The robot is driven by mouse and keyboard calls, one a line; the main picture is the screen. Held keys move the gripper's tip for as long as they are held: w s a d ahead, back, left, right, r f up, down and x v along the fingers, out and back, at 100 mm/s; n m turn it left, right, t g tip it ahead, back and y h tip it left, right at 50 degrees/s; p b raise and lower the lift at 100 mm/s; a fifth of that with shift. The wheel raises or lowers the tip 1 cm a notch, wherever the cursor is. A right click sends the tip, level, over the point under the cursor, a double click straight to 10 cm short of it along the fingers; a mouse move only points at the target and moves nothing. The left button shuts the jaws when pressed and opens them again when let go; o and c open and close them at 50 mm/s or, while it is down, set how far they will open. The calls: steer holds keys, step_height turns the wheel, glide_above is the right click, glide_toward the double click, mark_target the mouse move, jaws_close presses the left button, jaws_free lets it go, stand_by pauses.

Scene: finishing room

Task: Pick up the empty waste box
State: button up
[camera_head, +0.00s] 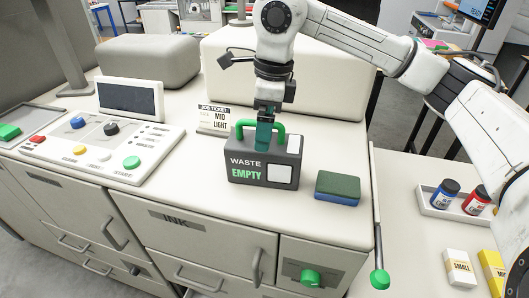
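The waste box (248,178) is a dark grey box with a green handle (277,127) on top. Its front reads "WASTE" and "EMPTY", and it has white panels at the right. It appears to stand upright on the cream counter. My gripper (263,138) points down from above at the middle of the handle. Its teal fingers overlap the handle and the top of the box in this view. The fingers line up with each other, so the gap between them is hidden, and I cannot tell whether they grip the handle.
A green and blue sponge-like block (338,188) lies right of the box. A job ticket (213,118) reading "MID LIGHT" stands behind it at the left. A button panel (100,145) with a screen (130,97) is further left. A tray (433,200) with ink jars is at the right.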

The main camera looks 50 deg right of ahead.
steer(key=shift+w+a+f, duration=0.1)
steer(key=shift+f, duration=0.85)
steer(key=c, duration=1.4)
